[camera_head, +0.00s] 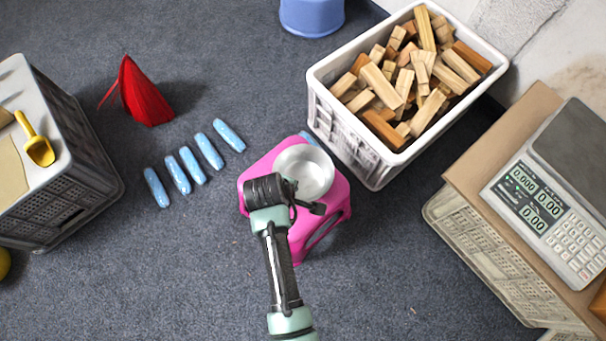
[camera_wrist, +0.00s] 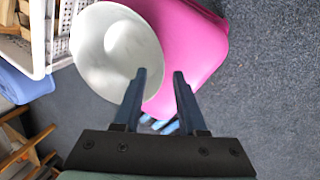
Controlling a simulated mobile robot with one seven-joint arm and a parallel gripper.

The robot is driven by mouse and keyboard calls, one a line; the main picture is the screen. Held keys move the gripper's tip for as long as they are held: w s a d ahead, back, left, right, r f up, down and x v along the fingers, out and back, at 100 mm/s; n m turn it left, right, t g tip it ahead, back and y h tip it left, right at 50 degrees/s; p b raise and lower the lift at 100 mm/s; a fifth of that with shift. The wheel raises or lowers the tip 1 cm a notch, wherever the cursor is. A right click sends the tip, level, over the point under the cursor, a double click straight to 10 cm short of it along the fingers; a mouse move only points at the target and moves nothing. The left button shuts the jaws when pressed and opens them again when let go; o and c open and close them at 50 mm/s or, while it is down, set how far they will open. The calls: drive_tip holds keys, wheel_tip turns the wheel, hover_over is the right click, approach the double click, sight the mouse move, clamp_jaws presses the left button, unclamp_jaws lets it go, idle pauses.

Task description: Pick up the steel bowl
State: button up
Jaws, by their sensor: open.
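The steel bowl (camera_head: 305,170) is round and silvery and sits on a pink stool (camera_head: 337,208). In the wrist view the bowl (camera_wrist: 112,48) shows at the upper left, on the pink stool top (camera_wrist: 200,45). In the head view my gripper (camera_head: 306,200) is over the stool, just in front of the bowl, and partly hidden by my arm.
A white crate of wood blocks (camera_head: 325,108) stands close behind the stool to the right. Several blue rolled bundles (camera_head: 193,165) and a red cone-shaped item (camera_head: 143,95) lie to the left on carpet. A scale (camera_head: 552,195) is on a box at right. A blue tub (camera_head: 312,16) is at the back.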

drive_tip(key=b+x, duration=0.3)
drive_tip(key=x, duration=0.2)
drive_tip(key=shift+f+b, duration=0.1)
drive_tip(key=shift+b, duration=0.25)
clamp_jaws()
drive_tip(key=shift+s+a, duration=0.1)
idle(1.0)
